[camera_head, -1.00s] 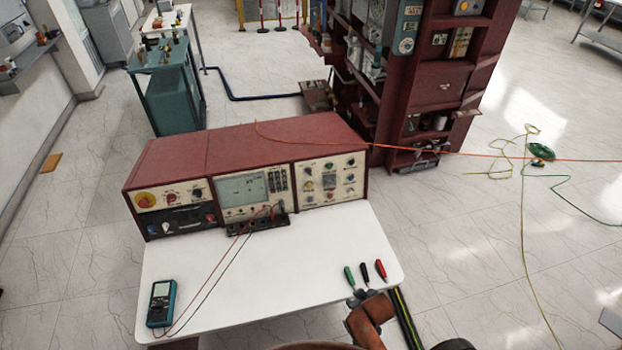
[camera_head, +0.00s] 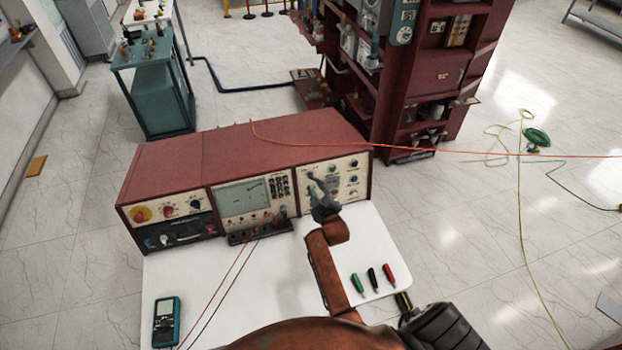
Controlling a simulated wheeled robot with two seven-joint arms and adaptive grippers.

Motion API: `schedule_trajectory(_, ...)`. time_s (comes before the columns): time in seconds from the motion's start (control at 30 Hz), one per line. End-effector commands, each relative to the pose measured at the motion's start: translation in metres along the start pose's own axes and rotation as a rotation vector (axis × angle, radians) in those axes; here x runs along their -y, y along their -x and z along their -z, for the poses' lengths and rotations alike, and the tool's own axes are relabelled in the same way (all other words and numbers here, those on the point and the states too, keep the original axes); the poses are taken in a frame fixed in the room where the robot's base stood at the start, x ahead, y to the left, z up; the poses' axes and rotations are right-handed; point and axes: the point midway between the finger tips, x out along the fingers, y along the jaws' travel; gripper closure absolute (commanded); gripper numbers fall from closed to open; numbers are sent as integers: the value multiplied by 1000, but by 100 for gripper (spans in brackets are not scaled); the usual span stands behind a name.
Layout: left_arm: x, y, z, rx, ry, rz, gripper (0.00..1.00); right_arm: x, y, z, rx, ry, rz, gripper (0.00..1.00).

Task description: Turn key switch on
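A dark red test console (camera_head: 250,145) stands at the back of the white table. Its right panel (camera_head: 351,183) carries several small knobs and switches. Its middle panel has a screen (camera_head: 242,198), and its left panel (camera_head: 165,211) has a yellow-and-red round switch (camera_head: 140,214). I cannot tell which control is the key switch. My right gripper (camera_head: 314,184) is in front of the right panel and hides part of it. The fingers are small and dark, so I cannot tell whether they are open or touch a control. My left gripper is not in view.
Green, black and red probes (camera_head: 373,279) lie on the table's right side. A blue multimeter (camera_head: 166,322) lies at the front left, with leads running to the console. A red cabinet (camera_head: 425,80) stands behind. A loose orange cable (camera_head: 450,155) crosses behind the table.

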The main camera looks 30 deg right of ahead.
Motion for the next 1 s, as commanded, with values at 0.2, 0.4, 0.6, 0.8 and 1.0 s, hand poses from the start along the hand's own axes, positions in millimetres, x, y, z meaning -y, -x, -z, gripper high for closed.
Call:
schedule_trajectory(0.2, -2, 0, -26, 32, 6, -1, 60, -2, -34, -1, 1, -1, -2, 78)
schedule_trajectory(0.4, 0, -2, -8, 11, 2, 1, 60, -1, -50, -1, 1, -2, -1, 78)
schedule_trajectory(0.6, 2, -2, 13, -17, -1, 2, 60, 0, -52, 0, 1, -1, 1, 78)
schedule_trajectory(0.8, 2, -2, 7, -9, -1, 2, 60, 0, -52, 0, 0, -1, 1, 85)
schedule_trajectory(1.0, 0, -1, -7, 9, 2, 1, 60, 0, -52, 0, 0, -1, 2, 99)
